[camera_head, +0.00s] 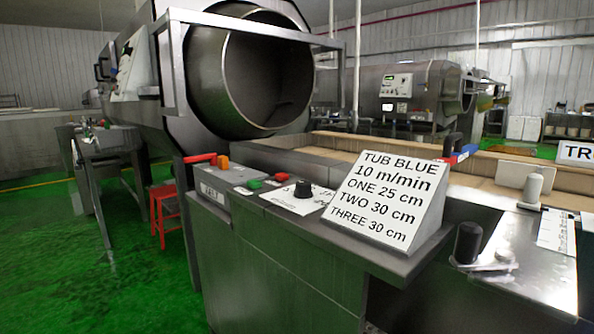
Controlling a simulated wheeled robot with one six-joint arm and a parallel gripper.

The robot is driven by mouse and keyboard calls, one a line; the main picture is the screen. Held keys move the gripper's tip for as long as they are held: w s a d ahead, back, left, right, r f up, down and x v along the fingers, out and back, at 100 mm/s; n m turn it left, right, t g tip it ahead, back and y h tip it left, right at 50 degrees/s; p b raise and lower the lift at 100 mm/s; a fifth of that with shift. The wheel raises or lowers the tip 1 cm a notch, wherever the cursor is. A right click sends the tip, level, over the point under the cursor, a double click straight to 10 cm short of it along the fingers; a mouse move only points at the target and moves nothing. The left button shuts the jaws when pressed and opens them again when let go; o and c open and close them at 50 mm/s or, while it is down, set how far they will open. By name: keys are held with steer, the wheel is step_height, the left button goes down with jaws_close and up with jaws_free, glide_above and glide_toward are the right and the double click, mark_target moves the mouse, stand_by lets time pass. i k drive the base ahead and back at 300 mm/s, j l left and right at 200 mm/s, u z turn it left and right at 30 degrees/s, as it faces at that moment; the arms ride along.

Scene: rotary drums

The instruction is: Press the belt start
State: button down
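A grey control panel (240,174) tops a metal cabinet in the middle of the view. A small plate on its front edge at the left seems to read BELT (210,193). A green button (254,184) and a red button (282,177) sit on the panel, with a black knob (302,189) to their right. A white label with print lies around the knob, too small to read. Which button is the belt start cannot be read from here. My gripper is not in view, and nothing touches the buttons.
A slanted sign (385,200) reading TUB BLUE, 10 m/min stands right of the knob. A black knob (467,243) stands at right. A large drum (250,75) is behind. Green floor is free at left.

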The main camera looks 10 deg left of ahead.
mark_target(254, 184)
steer(key=i+j+z, duration=0.1)
steer(key=i+j, duration=0.9)
steer(key=i, duration=0.15)
